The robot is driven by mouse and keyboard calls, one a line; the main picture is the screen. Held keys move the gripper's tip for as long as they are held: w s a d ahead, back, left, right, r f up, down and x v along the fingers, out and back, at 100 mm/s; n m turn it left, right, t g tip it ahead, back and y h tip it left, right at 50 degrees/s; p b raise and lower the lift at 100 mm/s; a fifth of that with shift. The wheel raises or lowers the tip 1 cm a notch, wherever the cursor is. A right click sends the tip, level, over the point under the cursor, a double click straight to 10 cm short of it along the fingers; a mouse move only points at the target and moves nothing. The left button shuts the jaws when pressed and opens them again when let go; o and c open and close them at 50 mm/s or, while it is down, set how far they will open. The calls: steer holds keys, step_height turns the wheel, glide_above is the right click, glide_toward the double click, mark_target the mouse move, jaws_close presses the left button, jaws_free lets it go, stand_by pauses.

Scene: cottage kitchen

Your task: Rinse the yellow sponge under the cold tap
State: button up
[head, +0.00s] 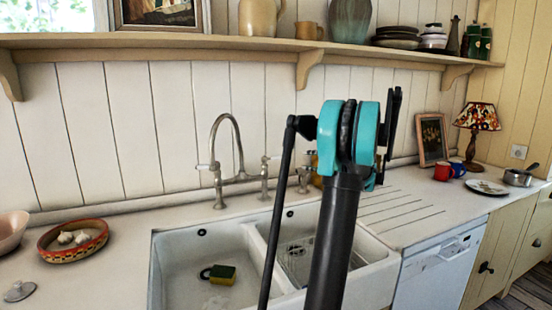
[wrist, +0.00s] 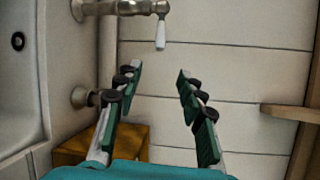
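The yellow sponge (head: 222,275), with a dark green top, lies in the left basin of the white double sink (head: 170,262). A dark curved thing touches its left side. The metal bridge tap (head: 238,160) stands behind the sink with an arched spout over the left basin and a lever at each side. I cannot tell which lever is cold. My gripper (wrist: 158,78) is open and empty in the wrist view, with metal tap fittings (wrist: 130,8) and a white-ended lever (wrist: 161,33) beyond the fingers. In the head view my arm hides part of the right basin.
A patterned bowl (head: 72,240) with garlic stands left of the sink. A shelf (head: 250,44) with crockery runs along the wall above. The grooved drainer (head: 395,208) right of the sink is clear.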

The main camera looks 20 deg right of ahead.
mark_target(280, 158)
steer(key=x, duration=1.6)
steer(key=shift+w+a+f, duration=0.1)
steer(key=shift+w+a, duration=0.05)
jaws_close()
